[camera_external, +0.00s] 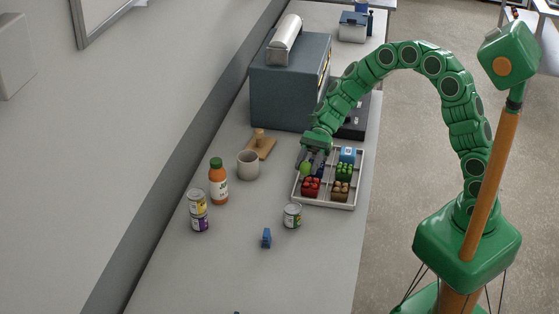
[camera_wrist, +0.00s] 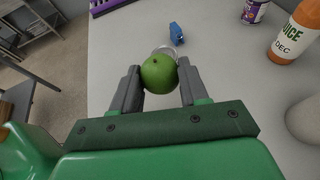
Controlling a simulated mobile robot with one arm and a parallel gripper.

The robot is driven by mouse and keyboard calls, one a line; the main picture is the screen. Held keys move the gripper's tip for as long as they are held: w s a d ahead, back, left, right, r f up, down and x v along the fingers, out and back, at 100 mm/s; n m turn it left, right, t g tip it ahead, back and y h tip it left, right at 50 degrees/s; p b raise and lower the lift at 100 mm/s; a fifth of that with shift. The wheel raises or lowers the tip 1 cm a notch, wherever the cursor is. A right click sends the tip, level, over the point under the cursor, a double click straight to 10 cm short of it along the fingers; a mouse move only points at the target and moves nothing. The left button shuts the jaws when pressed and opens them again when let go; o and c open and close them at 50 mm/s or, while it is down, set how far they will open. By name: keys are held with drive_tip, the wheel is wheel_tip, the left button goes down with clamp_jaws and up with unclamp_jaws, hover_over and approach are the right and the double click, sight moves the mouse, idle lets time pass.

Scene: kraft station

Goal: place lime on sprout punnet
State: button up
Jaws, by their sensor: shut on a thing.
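My gripper (camera_external: 309,163) is shut on a round green lime (camera_wrist: 159,73). In the wrist view the lime sits between the tips of both grey fingers (camera_wrist: 159,80). In the external view the lime (camera_external: 305,169) shows over the left part of a pale divided tray (camera_external: 327,205). I cannot tell its exact height above the tray. A punnet of green round things (camera_external: 343,171), which looks like the sprout punnet, stands in the tray's right column, to the right of the lime.
The tray also holds a red punnet (camera_external: 311,187), a brown punnet (camera_external: 341,189) and a blue box (camera_external: 348,154). A can (camera_external: 292,216), a blue clip-like object (camera_external: 266,238), a juice bottle (camera_external: 218,182), a mug (camera_external: 248,165) and stacked cans (camera_external: 198,211) stand nearby.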

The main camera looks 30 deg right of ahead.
drive_tip(key=w+d+m+t+y, duration=0.1)
drive_tip(key=w+d+m+t, duration=0.15)
drive_tip(key=d, duration=0.65)
drive_tip(key=m+t+y, duration=0.1)
drive_tip(key=m+t, duration=0.2)
hover_over(348, 166)
drive_tip(key=shift+n, duration=0.25)
drive_tip(key=shift+f, duration=3.75)
drive_tip(key=shift+f, duration=0.1)
drive_tip(key=o, duration=1)
drive_tip(key=shift+o, duration=0.2)
drive_tip(key=v, duration=1.2)
drive_tip(key=shift+s+r, duration=0.1)
drive_tip(key=shift+r, duration=0.1)
